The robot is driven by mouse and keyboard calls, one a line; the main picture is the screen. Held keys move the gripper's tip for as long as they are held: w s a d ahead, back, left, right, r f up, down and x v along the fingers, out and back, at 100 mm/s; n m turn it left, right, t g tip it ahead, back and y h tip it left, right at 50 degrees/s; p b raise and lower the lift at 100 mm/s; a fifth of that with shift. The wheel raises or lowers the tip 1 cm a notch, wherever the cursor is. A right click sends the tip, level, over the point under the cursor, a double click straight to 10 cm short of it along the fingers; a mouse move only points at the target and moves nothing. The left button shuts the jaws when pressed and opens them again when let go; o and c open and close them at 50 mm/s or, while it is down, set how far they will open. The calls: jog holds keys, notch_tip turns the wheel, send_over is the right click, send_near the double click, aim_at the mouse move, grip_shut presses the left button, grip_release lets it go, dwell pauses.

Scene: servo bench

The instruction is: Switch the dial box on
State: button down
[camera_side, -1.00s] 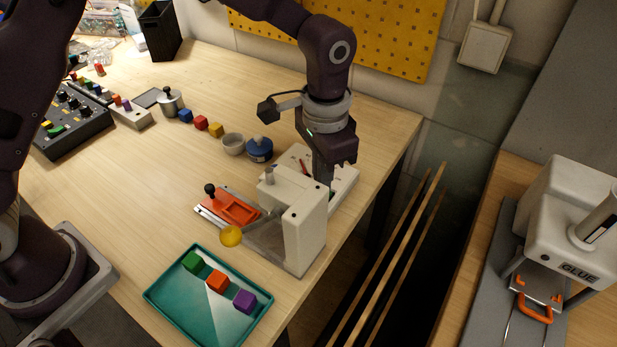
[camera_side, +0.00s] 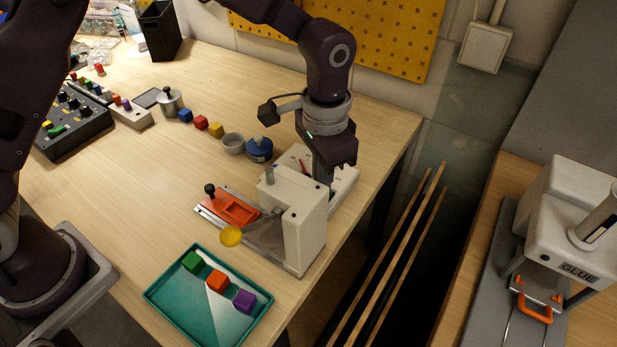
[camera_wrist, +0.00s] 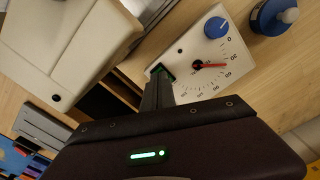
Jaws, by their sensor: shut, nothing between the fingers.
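The dial box (camera_wrist: 225,62) is a pale box with a blue knob (camera_wrist: 216,27), a printed scale and a red needle (camera_wrist: 208,65), seen in the wrist view. A small dark switch with green on it (camera_wrist: 161,70) sits near the box's left edge. My gripper (camera_wrist: 159,74) is shut and empty, its fingertips at that switch; whether they touch it I cannot tell. In the side view my gripper (camera_side: 325,180) points down over the dial box (camera_side: 347,182), which is partly hidden behind the white press.
The white press (camera_side: 305,222) stands close in front of the gripper, with an orange slide (camera_side: 232,208) at its left. A blue round container (camera_side: 259,150) is behind left. A teal tray (camera_side: 165,297) with blocks is at the front. The table's right edge is near.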

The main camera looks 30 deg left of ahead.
jog(key=shift+f, duration=0.8)
jog(key=shift+r, duration=3.55)
jog(key=s+a+r+n+t, duration=0.3)
jog(key=s+a+r, duration=0.6)
jog(key=a+r, duration=0.35)
jog(key=s+a+n+t, duration=0.1)
jog(key=s+a, duration=0.2)
jog(key=s, duration=0.4)
jog(key=s+a+n+t, duration=0.1)
jog(key=s+a+n, duration=0.1)
jog(key=s, duration=0.5)
jog(key=shift+s+a+f+t, duration=0.15)
jog(key=shift+a+f+t, duration=0.15)
jog(key=shift+a, duration=0.45)
